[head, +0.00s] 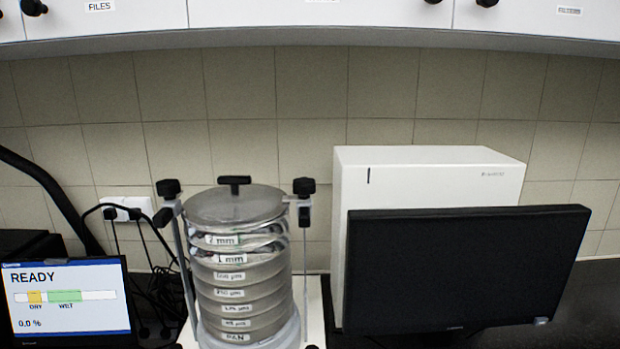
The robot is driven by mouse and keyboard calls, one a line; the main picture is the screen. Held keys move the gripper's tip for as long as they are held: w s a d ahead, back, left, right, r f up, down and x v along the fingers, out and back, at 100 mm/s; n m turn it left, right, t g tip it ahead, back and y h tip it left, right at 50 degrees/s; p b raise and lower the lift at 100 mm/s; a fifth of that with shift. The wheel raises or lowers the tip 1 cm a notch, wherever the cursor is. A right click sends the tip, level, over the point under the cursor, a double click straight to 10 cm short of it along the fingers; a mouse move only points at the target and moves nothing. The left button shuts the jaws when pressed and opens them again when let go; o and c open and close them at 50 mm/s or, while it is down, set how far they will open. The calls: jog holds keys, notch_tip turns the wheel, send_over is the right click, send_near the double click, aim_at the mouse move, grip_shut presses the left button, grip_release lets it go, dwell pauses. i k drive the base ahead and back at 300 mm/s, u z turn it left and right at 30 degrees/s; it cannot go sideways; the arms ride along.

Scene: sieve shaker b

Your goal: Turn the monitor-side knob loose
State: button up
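The sieve shaker stands in the lower middle of the head view, with a stack of labelled round sieves (243,290) under a round metal lid (215,205). A black knob (304,186) tops the right-hand rod, on the side of the dark monitor (455,270). A matching black knob (168,187) tops the left-hand rod. How tight either knob is cannot be told. My gripper is not in view.
A white box-shaped instrument (430,170) stands behind the monitor, right of the shaker. At left, a small screen (68,300) reads READY. Cables (160,285) lie between it and the shaker. White cabinets (320,15) hang above the tiled wall.

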aim_at(304, 187)
jog(key=i, duration=0.85)
jog(key=u, duration=0.05)
